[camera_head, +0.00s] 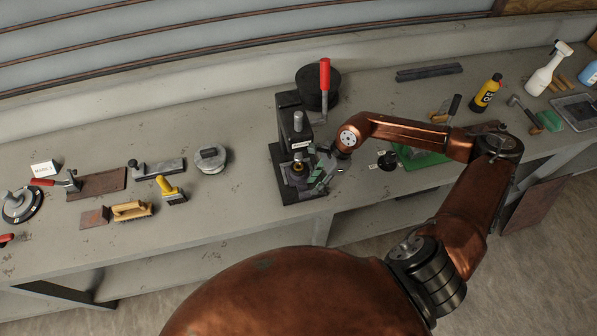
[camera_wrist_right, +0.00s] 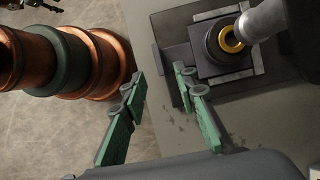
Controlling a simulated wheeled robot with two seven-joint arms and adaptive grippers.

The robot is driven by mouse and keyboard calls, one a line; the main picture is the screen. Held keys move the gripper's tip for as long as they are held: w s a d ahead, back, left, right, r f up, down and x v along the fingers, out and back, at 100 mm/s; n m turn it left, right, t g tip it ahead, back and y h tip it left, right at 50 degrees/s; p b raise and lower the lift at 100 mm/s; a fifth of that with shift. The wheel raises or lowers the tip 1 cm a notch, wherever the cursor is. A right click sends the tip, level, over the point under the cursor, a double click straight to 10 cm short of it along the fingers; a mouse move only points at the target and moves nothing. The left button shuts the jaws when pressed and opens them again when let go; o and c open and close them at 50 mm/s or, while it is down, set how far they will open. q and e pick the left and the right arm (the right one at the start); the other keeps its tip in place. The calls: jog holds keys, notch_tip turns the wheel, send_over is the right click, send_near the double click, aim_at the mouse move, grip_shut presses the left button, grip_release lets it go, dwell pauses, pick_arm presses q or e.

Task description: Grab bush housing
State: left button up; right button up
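The bush housing (camera_head: 299,181) appears to be the dark round part with a brass ring on the base of a bench press (camera_head: 291,118). In the right wrist view the housing (camera_wrist_right: 213,50) sits on a square plate, its brass ring under the press's grey ram. My right gripper (camera_head: 323,172) is just right of the housing at the press. In the right wrist view its green-padded fingers (camera_wrist_right: 158,84) are spread apart with nothing between them. The housing lies beyond the right-hand finger, apart from it. My left gripper is not in view.
The press has a red-handled lever (camera_head: 324,75). Left on the bench are a round grey tin (camera_head: 211,159), a yellow-handled brush (camera_head: 171,190) and other tools. A green mat (camera_head: 425,158), a yellow bottle (camera_head: 486,93) and a white spray bottle (camera_head: 546,72) stand right. Bare bench lies left of the press.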

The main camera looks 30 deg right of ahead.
aim_at(307, 192)
jog(key=x, duration=0.1)
jog(key=p+x, duration=0.1)
jog(key=x, duration=0.1)
jog(key=shift+w+a+f, duration=0.15)
jog(key=shift+a, duration=0.2)
jog(key=x, duration=0.2)
jog(key=shift+f, duration=0.3)
grip_shut()
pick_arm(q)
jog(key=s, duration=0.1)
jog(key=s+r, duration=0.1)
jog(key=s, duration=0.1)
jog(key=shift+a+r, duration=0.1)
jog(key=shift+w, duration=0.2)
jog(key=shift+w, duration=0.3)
pick_arm(e)
jog(key=shift+w+r, duration=0.1)
jog(key=shift+r, duration=0.05)
